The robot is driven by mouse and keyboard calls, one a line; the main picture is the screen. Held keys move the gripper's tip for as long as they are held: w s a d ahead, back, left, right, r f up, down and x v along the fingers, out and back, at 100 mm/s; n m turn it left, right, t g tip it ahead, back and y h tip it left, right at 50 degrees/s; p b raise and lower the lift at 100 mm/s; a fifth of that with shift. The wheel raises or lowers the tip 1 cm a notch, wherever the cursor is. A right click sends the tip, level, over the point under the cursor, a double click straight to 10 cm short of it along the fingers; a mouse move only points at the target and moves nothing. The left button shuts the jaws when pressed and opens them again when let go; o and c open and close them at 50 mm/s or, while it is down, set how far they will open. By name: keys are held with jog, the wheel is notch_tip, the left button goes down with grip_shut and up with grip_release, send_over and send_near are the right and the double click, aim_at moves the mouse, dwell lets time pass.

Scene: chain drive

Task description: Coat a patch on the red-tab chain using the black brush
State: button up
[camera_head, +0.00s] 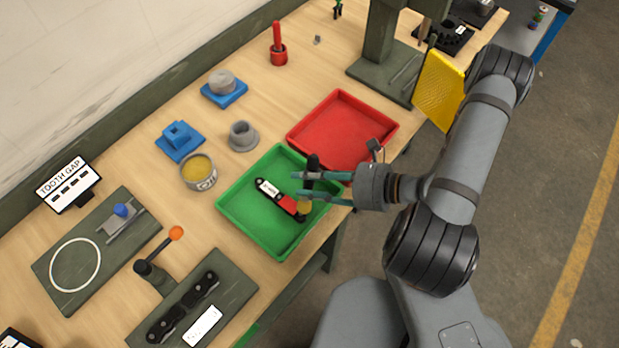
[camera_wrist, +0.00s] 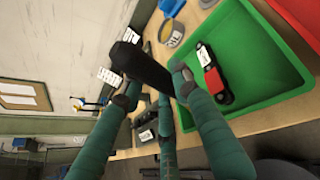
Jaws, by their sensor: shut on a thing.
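The red-tab chain (camera_head: 286,203) is a dark strip with a white label and a red section. It lies in the green tray (camera_head: 234,220), and shows in the wrist view too (camera_wrist: 213,80). My gripper (camera_head: 299,185) is shut on the black brush (camera_head: 313,163) above the tray's right part. The brush's dark handle (camera_wrist: 140,62) crosses between my fingers in the wrist view. In the head view an amber tip (camera_head: 304,207) shows below my fingers, beside the chain's red end. I cannot tell whether it touches the chain. The wrist view hides the tip.
A red tray (camera_head: 343,130) adjoins behind. An open can with yellow contents (camera_head: 199,173) stands left of the green tray, near a grey ring part (camera_head: 242,136). A green-grey fixture plate (camera_head: 195,300) with a black chain and orange-knobbed lever lies at front left.

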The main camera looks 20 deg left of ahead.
aim_at(309, 187)
notch_tip(309, 187, down, 6)
jog(key=b, duration=0.5)
jog(key=shift+f, duration=0.1)
jog(key=shift+w+a+b, duration=0.65)
jog(key=shift+w+a, duration=0.6)
jog(key=shift+a, duration=2.35)
jog(key=shift+w+a+b, duration=0.65)
jog(key=shift+w+a, duration=0.6)
jog(key=shift+a, duration=2.3)
jog(key=s+d+p, duration=0.1)
jog(key=d, duration=0.3)
jog(key=s+d+p, duration=0.1)
jog(key=s+d, duration=0.1)
jog(key=d, duration=0.3)
jog(key=s+d+p, duration=0.1)
jog(key=d, duration=0.4)
jog(key=shift+s+d+p, duration=0.25)
jog(key=shift+s+p, duration=0.15)
notch_tip(309, 187, up, 3)
jog(key=shift+r+p, duration=0.1)
jog(key=shift+p, duration=0.65)
jog(key=shift+a+r+p, duration=0.1)
jog(key=shift+r+p, duration=0.6)
jog(key=shift+p, duration=0.05)
notch_tip(309, 187, up, 4)
jog(key=p, duration=0.3)
jog(key=shift+f+p, duration=0.1)
jog(key=shift+p, duration=0.25)
